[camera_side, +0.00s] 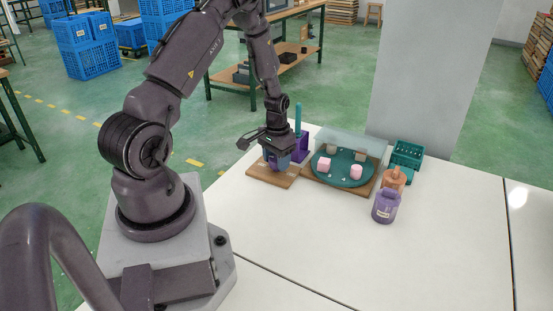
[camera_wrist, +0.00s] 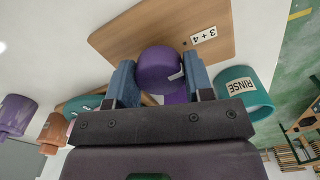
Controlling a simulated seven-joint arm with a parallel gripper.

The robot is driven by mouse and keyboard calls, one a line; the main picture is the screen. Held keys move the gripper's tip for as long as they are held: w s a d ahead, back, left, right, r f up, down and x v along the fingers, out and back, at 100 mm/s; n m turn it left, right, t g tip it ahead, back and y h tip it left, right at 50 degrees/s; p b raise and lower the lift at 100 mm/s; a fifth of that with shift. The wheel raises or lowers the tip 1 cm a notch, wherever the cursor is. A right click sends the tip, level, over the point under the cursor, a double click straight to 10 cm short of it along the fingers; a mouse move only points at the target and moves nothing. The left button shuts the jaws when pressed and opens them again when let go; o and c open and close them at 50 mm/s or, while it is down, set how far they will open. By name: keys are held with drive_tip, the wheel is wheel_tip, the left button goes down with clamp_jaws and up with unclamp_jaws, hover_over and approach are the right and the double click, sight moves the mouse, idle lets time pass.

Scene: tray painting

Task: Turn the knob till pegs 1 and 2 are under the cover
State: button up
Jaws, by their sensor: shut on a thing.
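My gripper (camera_wrist: 160,82) is shut on the purple knob (camera_wrist: 158,66), one finger on each side of it. A white mark on the knob's rim lies on the side towards a "3 + 4" label (camera_wrist: 204,35) on the wooden board (camera_wrist: 130,35). In the side view my gripper (camera_side: 277,163) is over that board, mostly hiding the knob. To its right is a round teal turntable (camera_side: 340,178). Two pink pegs (camera_side: 323,165) (camera_side: 356,172) stand at its front, outside the clear cover (camera_side: 350,139). Two duller pegs (camera_side: 332,150) (camera_side: 360,156) appear under the cover at the back. Peg numbers are unreadable.
A purple holder (camera_side: 301,150) with a teal stick (camera_side: 298,118) stands close behind my gripper. A teal RINSE cup (camera_wrist: 246,86) is near it in the wrist view. A purple jar (camera_side: 386,206), orange jar (camera_side: 395,178) and green rack (camera_side: 407,154) stand right. The front table is clear.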

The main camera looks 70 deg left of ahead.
sight(272, 163)
drive_tip(key=shift+m, duration=0.6)
drive_tip(key=o, duration=0.9)
wheel_tip(272, 163, up, 13)
drive_tip(key=shift+r, duration=0.1)
idle(0.3)
drive_tip(key=s+d+r+m+t, duration=0.1)
drive_tip(key=s+d+r+t, duration=0.1)
drive_tip(key=d+r, duration=0.4)
drive_tip(key=s+d+r+m+t, duration=0.1)
drive_tip(key=s+d+r+m, duration=0.1)
drive_tip(key=d+r, duration=0.4)
drive_tip(key=s+d+r+m+t, duration=0.1)
drive_tip(key=s+d+r, duration=0.3)
drive_tip(key=d, duration=1)
drive_tip(key=shift+s+d+r+t, duration=0.15)
drive_tip(key=shift+r+t, duration=0.25)
drive_tip(key=shift+r, duration=0.4)
drive_tip(key=shift+s+a+r+t, duration=0.15)
drive_tip(key=shift+r+t, duration=0.25)
drive_tip(key=shift+r, duration=0.4)
